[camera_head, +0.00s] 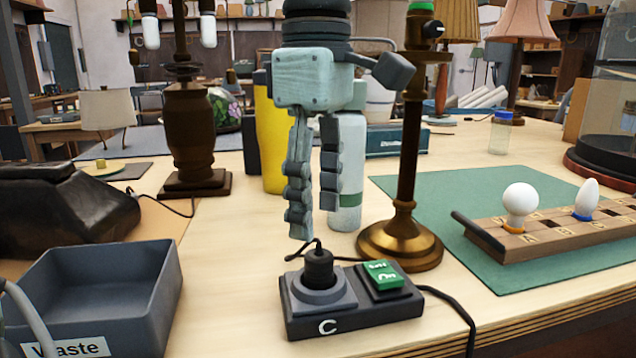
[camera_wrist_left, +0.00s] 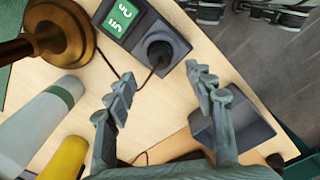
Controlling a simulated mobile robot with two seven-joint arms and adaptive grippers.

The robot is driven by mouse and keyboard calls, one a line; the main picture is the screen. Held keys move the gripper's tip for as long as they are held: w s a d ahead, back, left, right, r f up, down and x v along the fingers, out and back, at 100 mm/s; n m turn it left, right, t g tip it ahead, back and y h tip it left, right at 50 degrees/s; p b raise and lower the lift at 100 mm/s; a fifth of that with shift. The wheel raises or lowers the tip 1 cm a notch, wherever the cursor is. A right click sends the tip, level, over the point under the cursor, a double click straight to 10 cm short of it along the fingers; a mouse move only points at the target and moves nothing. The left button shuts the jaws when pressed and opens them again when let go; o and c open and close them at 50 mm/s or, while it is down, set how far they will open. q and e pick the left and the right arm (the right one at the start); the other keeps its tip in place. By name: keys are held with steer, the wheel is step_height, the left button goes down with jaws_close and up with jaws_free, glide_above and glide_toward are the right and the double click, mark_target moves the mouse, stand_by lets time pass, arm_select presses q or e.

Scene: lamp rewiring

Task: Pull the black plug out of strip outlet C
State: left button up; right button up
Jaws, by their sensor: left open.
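The power strip (camera_head: 350,309) is a dark block marked C near the front middle of the table. It also shows in the left wrist view (camera_wrist_left: 179,32). The black plug (camera_head: 318,268) stands upright in the round outlet of the strip. It also shows in the left wrist view (camera_wrist_left: 160,53). A green switch (camera_head: 382,274) sits beside the outlet. My left gripper (camera_head: 320,222) is open and empty, pointing down above the plug and apart from it. In the left wrist view the plug lies beyond the fingertips (camera_wrist_left: 165,86). My right gripper is not in view.
A brass lamp stand (camera_head: 402,244) stands close behind the strip. A grey waste bin (camera_head: 130,275) is at front left. A yellow bottle (camera_head: 269,150) and a white bottle (camera_head: 346,212) stand behind the gripper. A bulb rack (camera_head: 560,226) lies on the green mat (camera_head: 440,190) at right.

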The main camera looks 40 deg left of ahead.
mark_target(316, 252)
arm_select(q)
step_height(316, 252, down, 5)
steer(key=shift+f, duration=0.75)
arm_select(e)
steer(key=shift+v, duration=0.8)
arm_select(q)
steer(key=shift+c, duration=0.6)
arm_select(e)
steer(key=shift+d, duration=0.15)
arm_select(q)
steer(key=c, duration=1.1)
steer(key=shift+r, duration=0.1)
steer(key=shift+r, duration=0.1)
steer(key=shift+r+p, duration=1.55)
steer(key=shift+r, duration=0.65)
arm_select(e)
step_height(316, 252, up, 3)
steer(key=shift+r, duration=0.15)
arm_select(q)
steer(key=shift+f, duration=0.1)
